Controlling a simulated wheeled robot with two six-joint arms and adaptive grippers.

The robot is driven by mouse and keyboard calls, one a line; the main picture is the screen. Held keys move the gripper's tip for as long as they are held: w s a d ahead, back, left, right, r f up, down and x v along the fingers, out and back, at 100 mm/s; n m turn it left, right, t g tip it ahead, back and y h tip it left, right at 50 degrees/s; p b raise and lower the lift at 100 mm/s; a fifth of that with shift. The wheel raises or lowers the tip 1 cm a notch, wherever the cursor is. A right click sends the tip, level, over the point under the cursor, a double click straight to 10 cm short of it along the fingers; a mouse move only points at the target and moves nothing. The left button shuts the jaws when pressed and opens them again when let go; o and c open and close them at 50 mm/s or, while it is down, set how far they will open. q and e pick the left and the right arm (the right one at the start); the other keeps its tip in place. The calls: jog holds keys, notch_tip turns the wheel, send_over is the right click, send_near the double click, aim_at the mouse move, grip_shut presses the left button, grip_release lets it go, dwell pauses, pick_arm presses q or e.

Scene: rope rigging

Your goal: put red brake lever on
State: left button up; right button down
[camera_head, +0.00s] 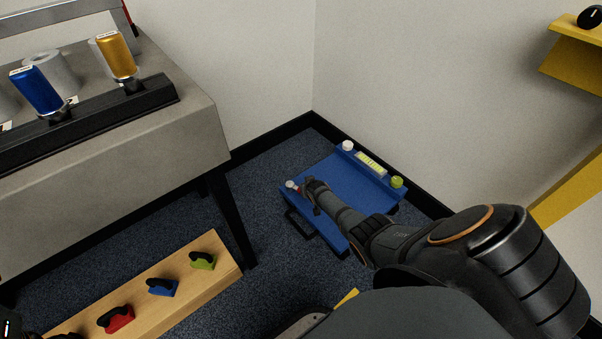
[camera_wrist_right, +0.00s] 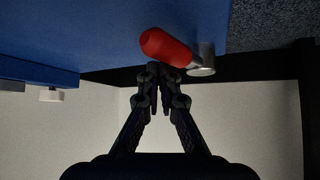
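A red lever handle (camera_wrist_right: 165,47) with a round metal hub (camera_wrist_right: 202,62) sits at the edge of a blue platform in the right wrist view. In the head view the pale hub (camera_head: 291,184) shows at the left edge of the low blue platform (camera_head: 330,182), and my right gripper hides most of the handle. My right gripper (camera_head: 309,192) reaches down beside it. In the wrist view its fingertips (camera_wrist_right: 158,73) are close together, right by the handle, with nothing seen between them; contact is unclear.
The platform carries a white knob (camera_head: 347,146), a level-like strip (camera_head: 371,163) and a green knob (camera_head: 397,182). A wooden beam (camera_head: 220,277) holds red, blue and green cleats. A grey table (camera_head: 190,130) stands at left; walls meet behind the platform.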

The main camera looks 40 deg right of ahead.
jog(key=shift+s+a+f, duration=0.35)
jog(key=shift+f, duration=0.05)
jog(key=shift+s, duration=0.1)
jog(key=shift+s+r, duration=0.2)
jog(key=r+v, duration=0.1)
jog(key=v, duration=1)
jog(key=shift+w+d, duration=0.2)
jog(key=shift+w, duration=0.1)
jog(key=shift+r, duration=0.1)
